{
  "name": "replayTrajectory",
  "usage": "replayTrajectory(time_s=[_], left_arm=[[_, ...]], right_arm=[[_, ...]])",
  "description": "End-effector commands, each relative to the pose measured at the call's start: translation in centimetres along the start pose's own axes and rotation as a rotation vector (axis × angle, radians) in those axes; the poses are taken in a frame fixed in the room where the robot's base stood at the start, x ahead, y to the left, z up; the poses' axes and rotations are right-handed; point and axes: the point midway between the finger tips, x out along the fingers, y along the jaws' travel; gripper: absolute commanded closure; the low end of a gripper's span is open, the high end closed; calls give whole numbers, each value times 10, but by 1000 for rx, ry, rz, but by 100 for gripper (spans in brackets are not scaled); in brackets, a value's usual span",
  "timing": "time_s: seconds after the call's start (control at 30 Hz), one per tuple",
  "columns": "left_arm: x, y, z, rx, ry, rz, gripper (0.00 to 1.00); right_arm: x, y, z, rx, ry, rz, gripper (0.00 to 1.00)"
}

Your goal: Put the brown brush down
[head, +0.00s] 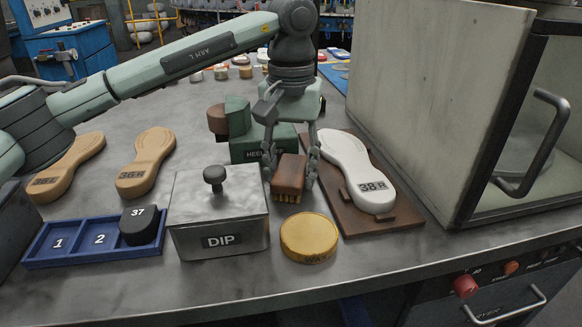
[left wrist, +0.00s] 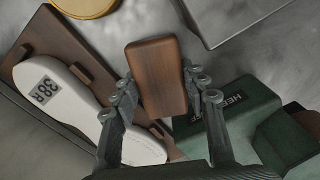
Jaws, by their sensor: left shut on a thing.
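The brown brush (head: 290,172) has a wooden block and yellowish bristles pointing down. My left gripper (head: 291,180) points down and is shut on the brush, one finger on each side. In the left wrist view the wooden top of the brush (left wrist: 157,72) shows between the fingertips (left wrist: 160,93). The brush is upright, between the DIP box and the brown board with the white sole. I cannot tell whether its bristles touch the table. My right gripper is not in view.
The white sole 38 R (head: 345,165) lies on a brown board (head: 388,222) to the right. A green HEEL block (head: 246,150) stands behind. A blue tray (head: 93,256) is left.

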Motion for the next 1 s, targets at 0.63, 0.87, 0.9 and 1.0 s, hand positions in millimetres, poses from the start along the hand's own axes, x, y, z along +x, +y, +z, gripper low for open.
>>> replayTrajectory(time_s=[0.63, 0.87, 0.9, 1.0], left_arm=[[2, 0, 0, 0, 0, 0, 36], [2, 0, 0, 0, 0, 0, 36], [1, 0, 0, 0, 0, 0, 36], [-5, 0, 0, -1, 2, 0, 36]], right_arm=[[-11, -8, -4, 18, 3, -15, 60], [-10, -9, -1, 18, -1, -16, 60], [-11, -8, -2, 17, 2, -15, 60], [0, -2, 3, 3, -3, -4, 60]])
